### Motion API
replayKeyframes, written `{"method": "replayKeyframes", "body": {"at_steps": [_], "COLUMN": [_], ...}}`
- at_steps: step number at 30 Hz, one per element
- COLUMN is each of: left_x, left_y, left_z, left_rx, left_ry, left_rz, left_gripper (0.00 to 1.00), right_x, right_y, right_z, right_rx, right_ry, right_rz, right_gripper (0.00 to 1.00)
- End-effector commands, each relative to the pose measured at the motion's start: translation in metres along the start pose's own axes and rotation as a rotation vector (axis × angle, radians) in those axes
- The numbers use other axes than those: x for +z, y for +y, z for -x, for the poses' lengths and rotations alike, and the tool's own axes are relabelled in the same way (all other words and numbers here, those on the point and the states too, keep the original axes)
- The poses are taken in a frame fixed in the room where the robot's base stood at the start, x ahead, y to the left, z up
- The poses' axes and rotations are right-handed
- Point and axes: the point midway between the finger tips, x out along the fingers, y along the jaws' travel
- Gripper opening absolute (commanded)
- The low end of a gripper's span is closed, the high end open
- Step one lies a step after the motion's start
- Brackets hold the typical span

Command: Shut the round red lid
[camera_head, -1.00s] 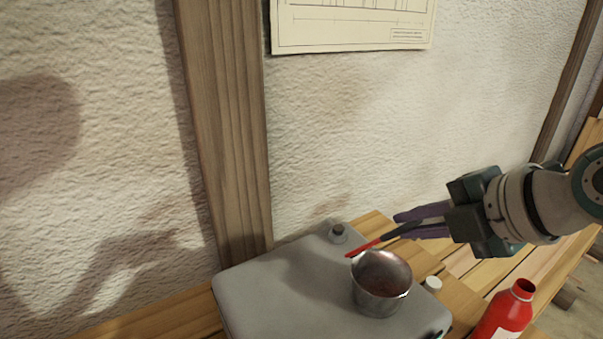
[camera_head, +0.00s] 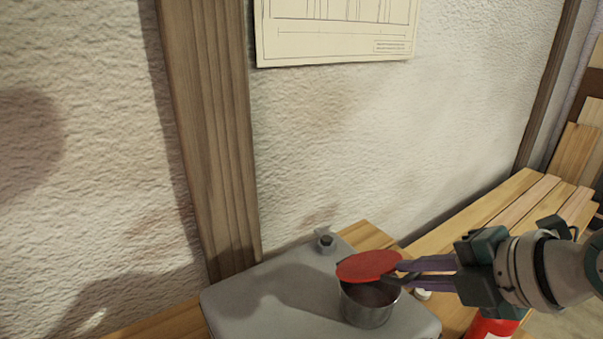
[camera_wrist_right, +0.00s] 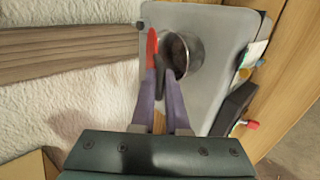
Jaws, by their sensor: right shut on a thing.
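The round red lid (camera_head: 366,265) is over the far side of the metal pot (camera_head: 368,308) in the head view, tilted with its red face showing. In the right wrist view the lid (camera_wrist_right: 152,44) is nearly edge-on at the left of the pot (camera_wrist_right: 194,54), whose opening is uncovered there. I cannot tell whether lid and rim touch. My right gripper (camera_head: 399,273) comes from the right, its purple fingers shut on the lid's dark handle; the fingers (camera_wrist_right: 161,80) also show in the right wrist view. My left gripper is not in view.
The pot stands on a grey case (camera_head: 265,302) with a small knob (camera_head: 325,240). A red bottle (camera_head: 490,328) is partly hidden under my right arm, near a white cap (camera_head: 423,294). Wooden planks (camera_head: 480,215) lie right; a plaster wall with a wooden post (camera_head: 212,140) stands behind.

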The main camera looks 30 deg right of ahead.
Motion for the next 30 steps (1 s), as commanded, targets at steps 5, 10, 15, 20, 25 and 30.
{"method": "replayKeyframes", "body": {"at_steps": [5, 10, 15, 20, 25, 30], "left_x": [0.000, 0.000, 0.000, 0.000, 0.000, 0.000], "left_y": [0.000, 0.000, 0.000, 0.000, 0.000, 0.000], "left_z": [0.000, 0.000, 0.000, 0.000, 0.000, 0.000], "left_rx": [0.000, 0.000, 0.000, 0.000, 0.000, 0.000], "left_ry": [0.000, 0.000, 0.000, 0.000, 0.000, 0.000], "left_rz": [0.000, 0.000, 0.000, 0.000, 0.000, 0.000], "left_gripper": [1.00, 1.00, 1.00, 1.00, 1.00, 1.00], "right_x": [-0.001, 0.000, 0.001, 0.001, 0.002, 0.002], "right_y": [-0.011, -0.015, -0.026, -0.036, -0.044, -0.045], "right_z": [-0.002, -0.003, -0.007, -0.012, -0.015, -0.015], "right_rx": [-0.003, -0.002, -0.005, -0.003, -0.002, -0.001], "right_ry": [0.002, 0.001, 0.001, 0.000, -0.001, -0.002], "right_rz": [-0.001, -0.001, -0.001, 0.001, 0.000, -0.001], "right_gripper": [0.00, 0.00, 0.00, 0.00, 0.00, 0.00]}}
